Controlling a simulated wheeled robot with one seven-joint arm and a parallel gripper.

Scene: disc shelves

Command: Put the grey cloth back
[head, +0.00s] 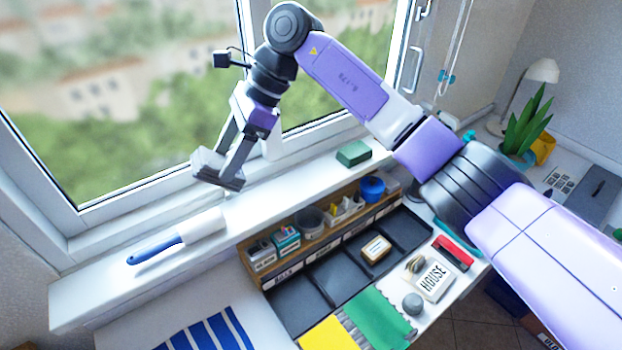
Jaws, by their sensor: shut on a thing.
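My gripper (219,178) hangs in front of the window, above the sill, with its fingers pointing down. It is shut on a small grey thing that looks like the folded grey cloth (212,161). The fingers hide much of it, so its full shape cannot be made out. The held thing looks clear of the window sill (95,300). No other grey cloth can be made out.
On the sill lie a blue-handled tool (155,250) and a green block (353,153). Below stand a wooden organiser (325,240) with a blue cup (372,187), and a dark compartment tray (335,283). Yellow (328,334), green (378,318) and striped (208,331) cloths lie in front.

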